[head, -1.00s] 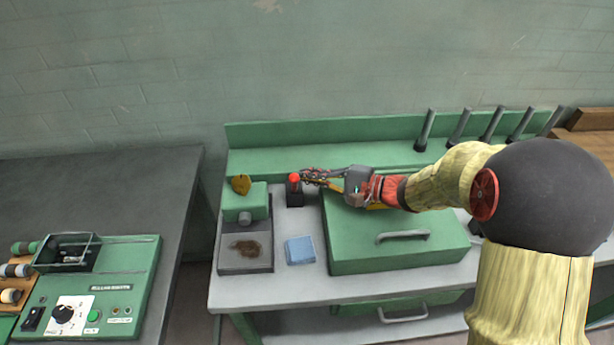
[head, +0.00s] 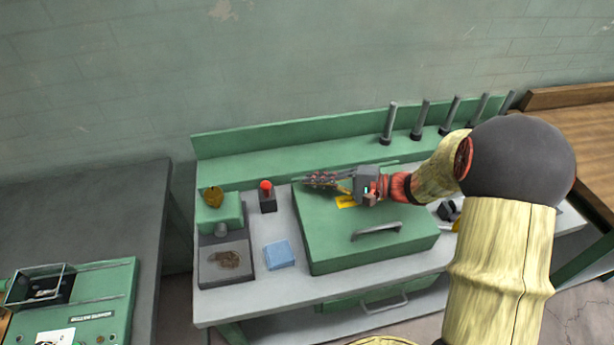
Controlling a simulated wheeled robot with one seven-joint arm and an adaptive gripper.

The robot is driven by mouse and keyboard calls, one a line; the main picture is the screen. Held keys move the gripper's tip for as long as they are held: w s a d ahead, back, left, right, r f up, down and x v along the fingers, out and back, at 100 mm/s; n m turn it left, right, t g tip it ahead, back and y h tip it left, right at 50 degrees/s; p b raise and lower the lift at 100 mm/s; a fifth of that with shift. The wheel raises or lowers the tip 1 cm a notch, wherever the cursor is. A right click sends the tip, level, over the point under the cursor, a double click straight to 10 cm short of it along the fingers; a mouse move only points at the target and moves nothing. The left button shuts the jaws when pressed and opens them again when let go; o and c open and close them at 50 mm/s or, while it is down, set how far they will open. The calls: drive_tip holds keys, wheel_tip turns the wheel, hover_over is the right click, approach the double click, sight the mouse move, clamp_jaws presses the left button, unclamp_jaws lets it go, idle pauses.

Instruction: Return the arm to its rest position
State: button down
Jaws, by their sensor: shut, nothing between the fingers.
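My arm, with pale yellow links and a dark round joint, reaches in from the right in the head view. My gripper (head: 318,181) is shut and empty, pointing left over the back left part of the green box lid (head: 335,235). It is to the right of the black block with a red knob (head: 267,197) and apart from it. The gripper's height above the lid is hard to tell.
The grey bench (head: 215,308) carries a green device on a dark tray (head: 207,277), a blue pad (head: 279,255) and several dark upright posts (head: 388,125) along the back. A green control panel (head: 100,300) sits at lower left; a wooden table (head: 575,130) stands at right.

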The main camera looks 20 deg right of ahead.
idle(0.4)
drive_tip(key=s+a+r+n+g+h, duration=0.2)
drive_tip(key=s+a+n+g+h, duration=0.15)
drive_tip(key=s, duration=0.45)
drive_tip(key=s+a+r+n+g+h, duration=0.2)
drive_tip(key=s+a+r+n+g, duration=0.15)
drive_tip(key=s, duration=0.45)
drive_tip(key=s+d+r+n+t+h, duration=0.2)
drive_tip(key=s+d+r+t+h, duration=0.2)
drive_tip(key=s+d+h, duration=0.4)
drive_tip(key=shift+s+d+r+n+t, duration=0.3)
drive_tip(key=shift+s+d+r+n, duration=0.1)
drive_tip(key=shift+s+d+r, duration=0.1)
